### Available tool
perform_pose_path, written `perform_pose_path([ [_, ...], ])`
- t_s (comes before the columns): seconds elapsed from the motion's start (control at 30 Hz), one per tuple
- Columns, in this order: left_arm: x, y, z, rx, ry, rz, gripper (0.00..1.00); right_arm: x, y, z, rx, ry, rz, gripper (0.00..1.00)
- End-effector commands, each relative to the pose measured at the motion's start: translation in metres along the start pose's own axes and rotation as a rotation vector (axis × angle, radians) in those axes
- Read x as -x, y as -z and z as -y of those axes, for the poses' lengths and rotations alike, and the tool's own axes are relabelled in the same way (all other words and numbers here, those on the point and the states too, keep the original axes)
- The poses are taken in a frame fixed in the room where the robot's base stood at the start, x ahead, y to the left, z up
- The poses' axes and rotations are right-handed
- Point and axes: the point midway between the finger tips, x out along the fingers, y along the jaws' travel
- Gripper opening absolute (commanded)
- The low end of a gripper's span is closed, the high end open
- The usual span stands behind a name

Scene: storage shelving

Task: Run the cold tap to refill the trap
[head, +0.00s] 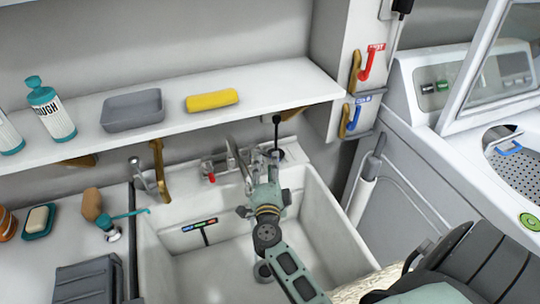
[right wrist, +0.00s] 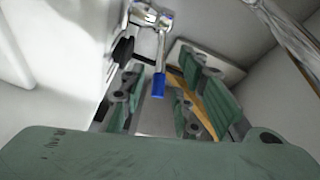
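The white sink (head: 330,235) has a chrome tap (head: 240,160) at its back wall. A red-tipped handle (head: 210,177) shows left of the spout. In the right wrist view a blue-tipped tap handle (right wrist: 158,86) hangs from chrome fittings (right wrist: 152,18). My right gripper (head: 262,172) reaches over the sink to the tap and hides part of it in the head view. Its green fingers (right wrist: 165,95) stand apart with the blue tip in the gap between them as seen; contact is not clear. My left gripper is not in view.
A shelf (head: 260,90) above holds a yellow sponge (head: 212,100), a grey tray (head: 133,108) and a bottle (head: 50,108). Red HOT (head: 367,62) and blue COLD (head: 356,112) levers are on the right wall.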

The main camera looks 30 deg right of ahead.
Motion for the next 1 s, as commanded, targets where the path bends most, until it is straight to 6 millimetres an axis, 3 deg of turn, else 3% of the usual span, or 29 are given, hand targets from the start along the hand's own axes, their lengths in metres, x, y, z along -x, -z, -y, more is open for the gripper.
perform_pose_path([
  [0.1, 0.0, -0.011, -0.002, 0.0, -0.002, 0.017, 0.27, -0.021, 0.001, 0.001, 0.002, 0.002, -0.002, 0.29],
  [0.3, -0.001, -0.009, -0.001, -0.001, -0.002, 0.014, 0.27, -0.042, 0.0, 0.0, 0.002, 0.001, -0.001, 0.29],
  [0.63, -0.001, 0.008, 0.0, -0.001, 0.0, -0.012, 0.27, -0.045, 0.001, 0.0, 0.003, 0.001, 0.0, 0.29],
  [1.0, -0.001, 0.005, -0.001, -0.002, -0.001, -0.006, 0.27, -0.045, 0.001, 0.0, 0.003, 0.0, 0.0, 0.0],
])
